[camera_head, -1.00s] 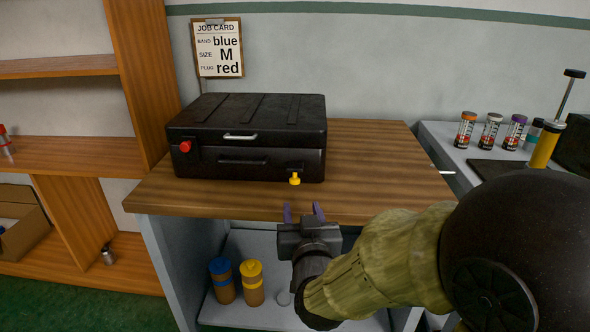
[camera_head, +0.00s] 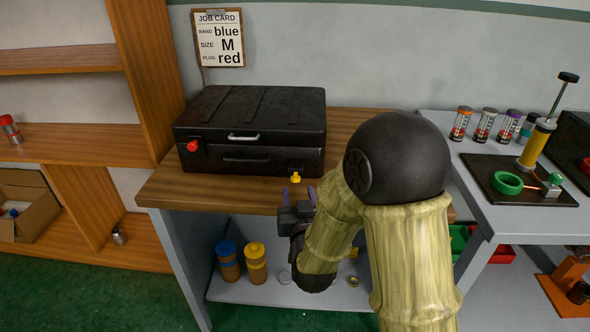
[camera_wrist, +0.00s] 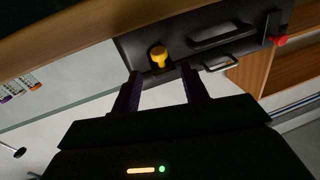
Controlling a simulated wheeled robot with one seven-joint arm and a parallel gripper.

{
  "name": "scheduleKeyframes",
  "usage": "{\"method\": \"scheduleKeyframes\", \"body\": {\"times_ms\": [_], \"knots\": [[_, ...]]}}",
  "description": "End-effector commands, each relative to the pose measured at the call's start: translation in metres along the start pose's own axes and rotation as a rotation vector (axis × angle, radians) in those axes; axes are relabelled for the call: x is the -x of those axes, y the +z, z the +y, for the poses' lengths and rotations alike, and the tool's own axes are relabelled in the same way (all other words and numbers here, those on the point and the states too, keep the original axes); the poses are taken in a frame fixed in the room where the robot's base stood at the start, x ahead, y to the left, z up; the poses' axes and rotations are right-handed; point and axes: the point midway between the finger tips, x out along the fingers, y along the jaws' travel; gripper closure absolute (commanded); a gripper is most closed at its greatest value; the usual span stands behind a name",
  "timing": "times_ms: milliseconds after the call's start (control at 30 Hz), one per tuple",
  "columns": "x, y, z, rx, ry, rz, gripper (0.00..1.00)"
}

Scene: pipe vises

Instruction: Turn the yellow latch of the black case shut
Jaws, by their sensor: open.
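The black case (camera_head: 255,125) lies closed on the wooden bench top. Its yellow latch (camera_head: 295,177) sticks out low at the right of its front face. The latch also shows in the wrist view (camera_wrist: 158,55), just beyond and between the fingertips. My gripper (camera_head: 298,194) is in front of the bench edge, a little below and in front of the latch. In the wrist view its two purple fingers (camera_wrist: 158,84) are apart with nothing between them, and they do not appear to touch the latch.
A red knob (camera_head: 192,146) and grey handle (camera_head: 243,137) are on the case front. The wooden bench edge (camera_head: 215,200) lies close to my gripper. A side table (camera_head: 540,225) stands at right.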

Motion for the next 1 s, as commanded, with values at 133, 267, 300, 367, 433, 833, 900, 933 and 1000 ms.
{"method": "scheduleKeyframes", "body": {"times_ms": [133,267,300,367,433,833,900,933,1000], "knots": [[-0.027,0.001,0.001,0.0,0.003,0.002,0.56],[-0.049,0.001,0.002,0.001,0.003,0.002,0.56],[-0.055,0.001,0.001,0.0,0.003,0.001,0.56],[-0.062,0.001,0.001,0.0,0.003,0.001,0.56],[-0.069,0.001,0.001,0.0,0.002,0.001,0.56],[-0.075,0.001,0.001,0.001,0.001,0.0,0.62],[-0.075,0.001,0.001,0.001,0.001,0.0,0.76],[-0.075,0.001,0.001,0.001,0.001,0.0,0.81],[-0.074,0.001,0.001,0.001,0.001,0.0,0.95]]}}
